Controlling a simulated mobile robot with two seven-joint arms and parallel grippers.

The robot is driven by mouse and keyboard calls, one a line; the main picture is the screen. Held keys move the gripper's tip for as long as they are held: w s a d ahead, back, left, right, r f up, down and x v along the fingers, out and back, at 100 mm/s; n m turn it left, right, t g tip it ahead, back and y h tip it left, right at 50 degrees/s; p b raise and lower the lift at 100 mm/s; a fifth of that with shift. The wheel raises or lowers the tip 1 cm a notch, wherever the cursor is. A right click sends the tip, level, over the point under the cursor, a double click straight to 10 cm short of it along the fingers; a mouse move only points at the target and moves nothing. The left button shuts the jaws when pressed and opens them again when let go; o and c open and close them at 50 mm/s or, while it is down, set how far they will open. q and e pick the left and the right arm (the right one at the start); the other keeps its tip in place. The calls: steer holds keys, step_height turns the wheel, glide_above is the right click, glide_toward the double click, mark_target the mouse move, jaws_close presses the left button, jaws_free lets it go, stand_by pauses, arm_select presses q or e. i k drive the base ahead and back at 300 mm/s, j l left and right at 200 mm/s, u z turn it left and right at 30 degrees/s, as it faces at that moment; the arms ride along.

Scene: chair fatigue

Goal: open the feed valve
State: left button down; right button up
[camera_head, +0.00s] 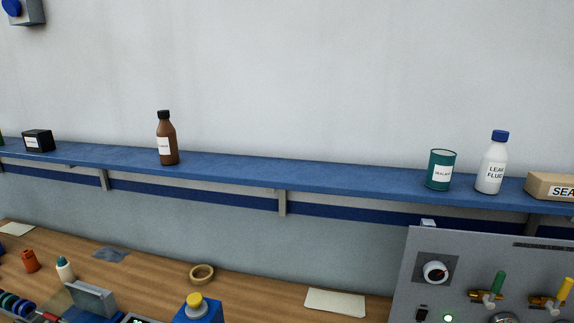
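A grey control panel (412,275) stands at the lower right, cut off by the frame's edges. It carries a valve with an upright green handle (499,283) on a brass body, and beside it a valve with a yellow handle (565,289), tilted slightly right. No label readable from here tells which one is the feed valve. A round knob (435,271), a black switch (422,314) and a lit green lamp (448,318) are on the panel's left part. Neither of my grippers is in view.
A blue shelf (330,176) crosses the wall above the panel. It holds a brown bottle (166,140), a green can (441,169), a white bottle (491,165) and a box (550,187). A wooden bench (250,290) below holds a tape roll (202,273) and paper (335,302).

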mark_target(496, 289)
steer(key=z, duration=1.25)
